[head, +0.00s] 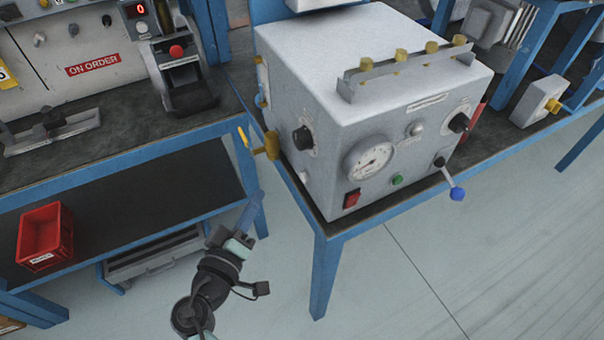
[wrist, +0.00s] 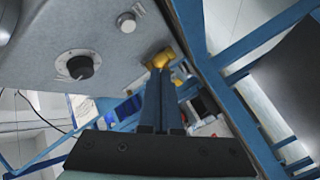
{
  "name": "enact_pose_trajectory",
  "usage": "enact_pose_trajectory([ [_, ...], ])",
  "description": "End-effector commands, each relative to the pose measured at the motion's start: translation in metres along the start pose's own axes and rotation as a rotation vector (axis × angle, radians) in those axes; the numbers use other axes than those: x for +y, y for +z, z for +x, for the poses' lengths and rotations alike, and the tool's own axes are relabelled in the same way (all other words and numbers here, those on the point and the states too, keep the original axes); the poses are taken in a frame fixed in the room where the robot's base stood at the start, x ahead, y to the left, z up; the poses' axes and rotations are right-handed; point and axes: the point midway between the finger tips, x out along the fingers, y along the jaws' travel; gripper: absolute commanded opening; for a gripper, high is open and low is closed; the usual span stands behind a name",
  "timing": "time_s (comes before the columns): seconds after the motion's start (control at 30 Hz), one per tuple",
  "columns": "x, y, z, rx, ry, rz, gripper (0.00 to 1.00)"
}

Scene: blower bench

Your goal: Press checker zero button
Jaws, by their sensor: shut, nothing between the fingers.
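A unit with a red digital display reading 0 (head: 141,10) stands on the left bench in the head view. Below the display is a small pale round button (head: 143,28), and a red round button (head: 176,51) sits lower on a dark-based device. No label that I can read says which button is the zero button. My gripper (head: 253,202) is low, near the grey box's left side and apart from these buttons. In the wrist view its blue fingers (wrist: 160,82) are together and empty, pointing toward a brass fitting (wrist: 161,60), which partly overlaps the tips.
A red bin (head: 46,237) sits on the lower shelf. Open floor lies at right.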

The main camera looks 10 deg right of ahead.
Motion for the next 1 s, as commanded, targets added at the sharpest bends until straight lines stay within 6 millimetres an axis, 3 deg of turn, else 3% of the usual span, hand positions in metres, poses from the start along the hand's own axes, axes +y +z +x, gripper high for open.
enact_pose_trajectory([
  [0.4, 0.028, 0.029, 0.039, -0.002, 0.002, 0.0, 0.0],
  [1.0, 0.034, 0.033, 0.046, 0.0, 0.0, 0.0, 0.0],
])
